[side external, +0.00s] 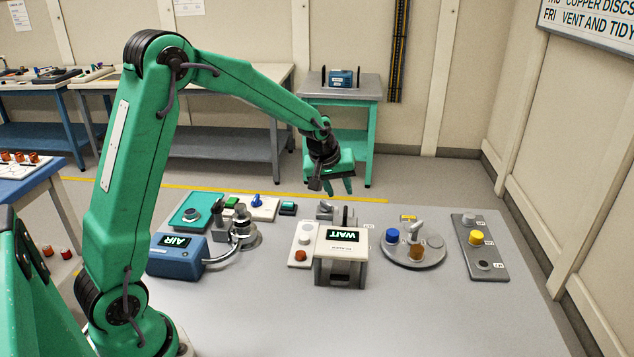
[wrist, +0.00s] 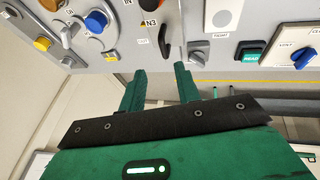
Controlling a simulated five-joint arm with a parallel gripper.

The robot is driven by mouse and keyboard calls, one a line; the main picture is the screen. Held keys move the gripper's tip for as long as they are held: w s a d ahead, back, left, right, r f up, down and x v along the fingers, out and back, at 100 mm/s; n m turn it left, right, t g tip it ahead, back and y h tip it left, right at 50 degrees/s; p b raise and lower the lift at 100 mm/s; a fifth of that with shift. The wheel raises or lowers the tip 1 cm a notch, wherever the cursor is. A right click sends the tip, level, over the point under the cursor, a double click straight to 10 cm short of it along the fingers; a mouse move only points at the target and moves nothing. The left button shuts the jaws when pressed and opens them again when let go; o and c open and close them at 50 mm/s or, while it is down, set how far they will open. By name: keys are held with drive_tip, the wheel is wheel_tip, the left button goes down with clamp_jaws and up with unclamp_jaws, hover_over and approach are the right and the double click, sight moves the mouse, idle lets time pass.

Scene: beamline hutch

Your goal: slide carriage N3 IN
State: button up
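The N3 label (wrist: 150,22) shows at the top of the wrist view, with IN marked above it and OUT below it.
Left of the WAIT box stand a blue AIR box (side external: 176,262) and a clamp-like fixture (side external: 240,235). To the right are a round plate with a blue knob (side external: 392,236) and a grey panel with a yellow knob (side external: 477,238). The table's front area is clear.

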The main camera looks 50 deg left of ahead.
sight(346, 209)
drive_tip(key=shift+a+x, duration=0.15)
drive_tip(key=shift+x, duration=1.8)
drive_tip(key=shift+a+x, duration=0.15)
drive_tip(key=shift+x, duration=1.8)
drive_tip(key=shift+s, duration=0.1)
clamp_jaws()
